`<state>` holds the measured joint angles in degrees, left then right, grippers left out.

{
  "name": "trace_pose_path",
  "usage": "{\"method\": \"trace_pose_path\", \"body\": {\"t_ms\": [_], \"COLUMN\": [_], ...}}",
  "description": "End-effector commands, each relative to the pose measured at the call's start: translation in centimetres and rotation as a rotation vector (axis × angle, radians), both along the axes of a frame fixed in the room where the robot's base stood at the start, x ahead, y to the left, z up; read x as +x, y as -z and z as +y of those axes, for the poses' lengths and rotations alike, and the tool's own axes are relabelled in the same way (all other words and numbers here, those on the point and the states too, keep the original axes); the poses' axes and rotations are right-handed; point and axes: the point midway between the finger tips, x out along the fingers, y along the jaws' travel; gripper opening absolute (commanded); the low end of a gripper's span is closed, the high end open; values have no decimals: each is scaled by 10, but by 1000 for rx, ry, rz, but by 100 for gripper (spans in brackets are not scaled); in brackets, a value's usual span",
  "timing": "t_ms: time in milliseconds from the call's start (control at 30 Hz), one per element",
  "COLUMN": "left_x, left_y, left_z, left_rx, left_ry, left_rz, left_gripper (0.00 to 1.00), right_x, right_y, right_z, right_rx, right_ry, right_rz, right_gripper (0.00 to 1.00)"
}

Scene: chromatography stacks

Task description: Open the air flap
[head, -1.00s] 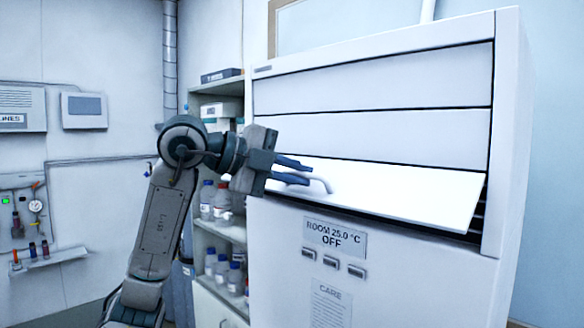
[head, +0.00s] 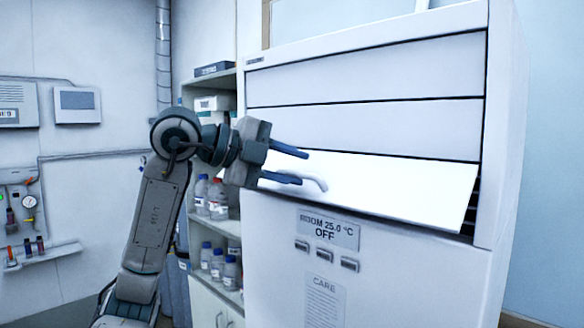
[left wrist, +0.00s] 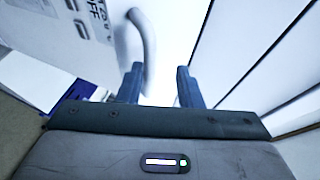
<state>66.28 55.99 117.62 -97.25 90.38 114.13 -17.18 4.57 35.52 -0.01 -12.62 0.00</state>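The air flap (head: 390,190) is the bright white lowest panel on the front of a tall white cabinet. It is tilted, its lower edge standing out from the front, with dark slats showing at its right end. Its curved white handle (head: 318,182) is at the flap's left end. My left gripper (head: 298,166) is open at that end, fingers spread. In the left wrist view the open gripper (left wrist: 160,85) has the handle (left wrist: 149,40) close by its left finger; I cannot tell whether they touch. My right gripper is not in view.
Below the flap are a display (head: 328,230) reading "ROOM 25.0 °C OFF", three small buttons (head: 325,256) and a care label. A shelf with several bottles (head: 218,200) stands left of the cabinet, behind my left arm. A wall panel with a gauge is at far left.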

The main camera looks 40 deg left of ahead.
Motion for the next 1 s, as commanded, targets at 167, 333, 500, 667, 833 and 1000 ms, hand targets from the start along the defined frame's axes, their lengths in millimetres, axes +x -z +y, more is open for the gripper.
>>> {"method": "trace_pose_path", "body": {"t_ms": [167, 333, 500, 667, 833, 1000], "left_x": [-23, -52, -75, -86, -88, -88], "left_y": [-5, -16, -27, -31, -32, -32], "left_z": [13, 29, 42, 47, 48, 48], "left_rx": [1, 0, -1, -1, -1, -1], "left_ry": [-4, -4, -3, 0, 1, 1], "left_rz": [-5, -4, -2, -2, -1, -1], "left_gripper": [32, 32, 32, 32, 32, 32], "right_x": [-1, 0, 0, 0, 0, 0], "right_y": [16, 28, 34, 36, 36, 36], "right_z": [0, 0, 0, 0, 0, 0], "right_rx": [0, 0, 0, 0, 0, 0], "right_ry": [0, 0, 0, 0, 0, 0], "right_rz": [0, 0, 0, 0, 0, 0], "right_gripper": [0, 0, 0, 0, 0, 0]}}
